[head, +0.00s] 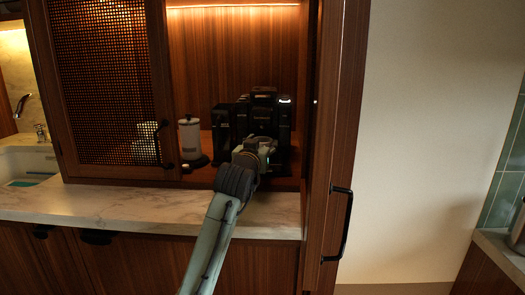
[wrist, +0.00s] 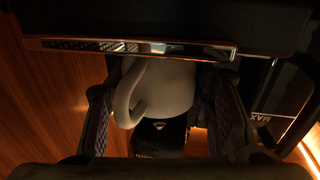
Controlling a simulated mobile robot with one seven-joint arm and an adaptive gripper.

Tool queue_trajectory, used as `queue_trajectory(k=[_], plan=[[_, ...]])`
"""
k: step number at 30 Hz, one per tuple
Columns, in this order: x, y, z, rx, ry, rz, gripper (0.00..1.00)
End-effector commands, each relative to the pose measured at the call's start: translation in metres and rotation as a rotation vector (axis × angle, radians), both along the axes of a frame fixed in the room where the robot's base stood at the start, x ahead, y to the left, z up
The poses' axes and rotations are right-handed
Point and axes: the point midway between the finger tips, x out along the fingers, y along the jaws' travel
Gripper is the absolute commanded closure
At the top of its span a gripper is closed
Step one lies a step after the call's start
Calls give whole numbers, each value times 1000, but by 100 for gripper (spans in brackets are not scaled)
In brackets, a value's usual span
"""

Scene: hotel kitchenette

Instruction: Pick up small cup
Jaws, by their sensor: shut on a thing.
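The small cup (wrist: 178,82) is white with a rounded handle on its left in the wrist view. It sits between the two fingers of my gripper (wrist: 160,108), which is shut on it. In the head view my gripper (head: 264,149) reaches into the wooden cabinet niche, right in front of the black coffee machine (head: 264,105). The cup cannot be made out in the head view. Whether it still rests on a surface cannot be told.
A white canister (head: 190,138) stands left of the machine. A mesh cabinet door (head: 108,80) is at left and an open wooden door (head: 343,130) at right. The marble counter (head: 130,205) in front is mostly clear. The sink (head: 27,160) is far left.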

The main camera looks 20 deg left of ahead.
Motion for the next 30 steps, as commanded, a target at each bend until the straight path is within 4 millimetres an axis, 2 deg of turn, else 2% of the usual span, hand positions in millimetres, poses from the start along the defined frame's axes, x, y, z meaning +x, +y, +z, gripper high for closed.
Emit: queue_trajectory(k=[7,20,30], plan=[[0,0,0,0,0,0,84],[0,0,4,1,-2,0,85],[0,0,25,1,-3,-1,85]])
